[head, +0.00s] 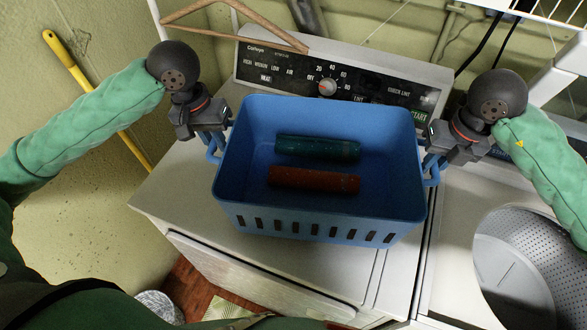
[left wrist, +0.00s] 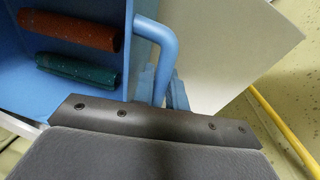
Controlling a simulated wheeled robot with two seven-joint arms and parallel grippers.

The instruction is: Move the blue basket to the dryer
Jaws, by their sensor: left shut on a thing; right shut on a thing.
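The blue basket (head: 320,225) is at the middle of the head view, over the white top of the dryer (head: 165,190). Whether it rests on the top or hangs just above it, I cannot tell. A green roll (head: 317,149) and a red-brown roll (head: 313,179) lie inside it. My left gripper (head: 212,138) is shut on the basket's left handle, which also shows in the left wrist view (left wrist: 160,45). My right gripper (head: 436,152) is shut on the right handle. The fingertips are partly hidden by the handles and the gripper bodies.
The dryer's control panel (head: 335,75) stands behind the basket, with a wooden hanger (head: 235,15) above it. A yellow pole (head: 95,100) leans at the left wall. A perforated metal drum (head: 515,265) is at the lower right. Bare dryer top shows left of the basket.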

